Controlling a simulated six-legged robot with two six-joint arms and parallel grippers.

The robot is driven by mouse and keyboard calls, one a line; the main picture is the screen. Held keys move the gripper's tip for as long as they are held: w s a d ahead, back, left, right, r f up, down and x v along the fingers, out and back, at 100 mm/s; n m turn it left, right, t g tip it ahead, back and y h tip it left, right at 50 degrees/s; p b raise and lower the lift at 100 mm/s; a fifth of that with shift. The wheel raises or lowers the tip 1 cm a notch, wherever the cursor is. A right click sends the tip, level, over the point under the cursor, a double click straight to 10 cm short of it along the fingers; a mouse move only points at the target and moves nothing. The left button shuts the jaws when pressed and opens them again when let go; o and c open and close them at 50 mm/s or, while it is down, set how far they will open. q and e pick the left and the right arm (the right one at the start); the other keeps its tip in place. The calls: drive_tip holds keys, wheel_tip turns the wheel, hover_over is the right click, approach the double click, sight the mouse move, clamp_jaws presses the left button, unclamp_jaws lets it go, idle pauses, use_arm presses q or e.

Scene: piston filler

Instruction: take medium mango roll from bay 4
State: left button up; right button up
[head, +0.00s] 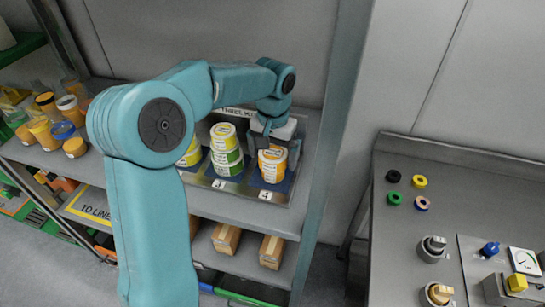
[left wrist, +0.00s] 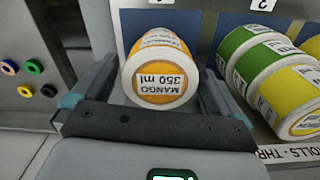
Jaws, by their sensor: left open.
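The mango roll (head: 272,166), orange with white rims, stands on the blue pad of bay 4, behind the number card 4 (head: 265,196). In the left wrist view its end label (left wrist: 160,80) reads "MANGO 350 ml". My left gripper (head: 277,140) is over bay 4. In the left wrist view my left gripper (left wrist: 158,75) is open, with one finger on each side of the roll. I cannot tell whether the fingers touch it. The gripper hides part of the roll in the head view. My right gripper is not in view.
Stacked green and yellow rolls (head: 226,152) stand in bay 3, close beside. Yellow rolls (head: 190,152) stand further left. A shelf post (head: 338,120) rises to the right. Cardboard boxes (head: 226,238) lie on the lower shelf. A metal bench (head: 400,250) with coloured rings is at right.

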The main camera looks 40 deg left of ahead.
use_arm(q)
drive_tip(key=shift+w, duration=0.15)
drive_tip(key=c, duration=1.1)
drive_tip(key=shift+r, duration=0.15)
